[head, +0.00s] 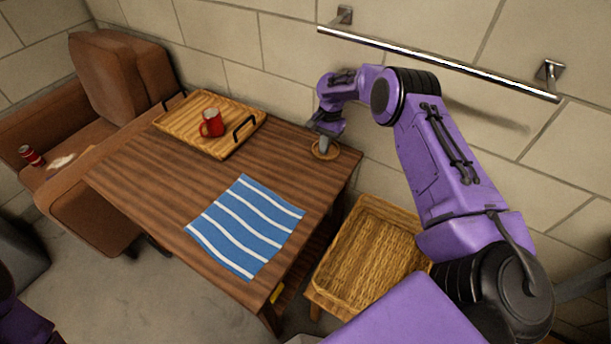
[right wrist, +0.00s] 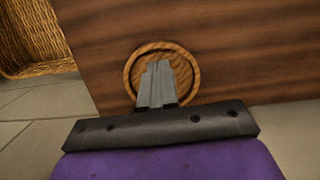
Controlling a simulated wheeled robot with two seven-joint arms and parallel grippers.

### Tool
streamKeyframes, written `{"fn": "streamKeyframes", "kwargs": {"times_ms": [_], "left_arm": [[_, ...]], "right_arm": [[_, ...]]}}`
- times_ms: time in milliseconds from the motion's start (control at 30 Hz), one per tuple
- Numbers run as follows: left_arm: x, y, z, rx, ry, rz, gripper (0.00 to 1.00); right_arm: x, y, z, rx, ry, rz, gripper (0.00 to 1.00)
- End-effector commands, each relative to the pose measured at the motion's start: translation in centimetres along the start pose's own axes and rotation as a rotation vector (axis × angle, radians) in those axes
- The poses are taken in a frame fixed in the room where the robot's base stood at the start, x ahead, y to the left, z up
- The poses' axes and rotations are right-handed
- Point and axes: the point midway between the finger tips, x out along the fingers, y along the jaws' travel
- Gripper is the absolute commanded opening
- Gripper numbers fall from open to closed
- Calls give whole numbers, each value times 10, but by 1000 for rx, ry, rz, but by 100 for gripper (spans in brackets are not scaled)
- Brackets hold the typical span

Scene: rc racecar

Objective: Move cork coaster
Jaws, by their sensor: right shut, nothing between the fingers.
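The cork coaster (head: 331,153) is a round, light-brown disc with a raised rim. It lies on the wooden table (head: 150,185) near the table's right back corner. In the right wrist view the coaster (right wrist: 188,62) lies flat, and the fingers hide its middle and lower part. My right gripper (head: 323,147) points down over the coaster. In the right wrist view its fingers (right wrist: 158,68) are together with nothing between them. I cannot tell whether the fingertips touch the coaster. Of my left arm only a purple part shows at the lower left of the head view; its gripper is out of view.
A blue striped cloth (head: 245,225) lies at the front. A wicker basket (head: 370,255) stands right of the table. A metal rail (head: 430,62) is on the wall behind.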

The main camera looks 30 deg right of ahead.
Motion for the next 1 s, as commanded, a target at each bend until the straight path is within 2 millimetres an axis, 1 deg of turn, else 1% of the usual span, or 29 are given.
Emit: {"fn": "streamKeyframes", "kwargs": {"times_ms": [33,267,433,500,567,667,700,867,1000], "left_arm": [[0,0,0,0,0,0,0],[-1,0,0,0,0,0,0],[-16,-2,-7,0,0,0,0],[-14,-1,-6,0,1,0,0],[-13,-1,-5,0,0,0,0],[-13,-1,-6,0,0,0,0],[-14,-1,-6,0,0,0,0],[-19,-2,-8,0,0,0,0],[-20,-2,-8,0,0,0,0]], "right_arm": [[5,4,-1,3,-1,9,0],[4,4,0,3,-1,9,0],[-14,3,3,3,-1,8,0],[-12,3,3,3,-2,7,0],[-14,2,3,2,-1,6,0],[-29,1,7,1,2,6,0],[-38,3,9,2,3,9,0],[-64,13,36,1,1,7,0],[-90,25,64,1,3,7,0]]}}
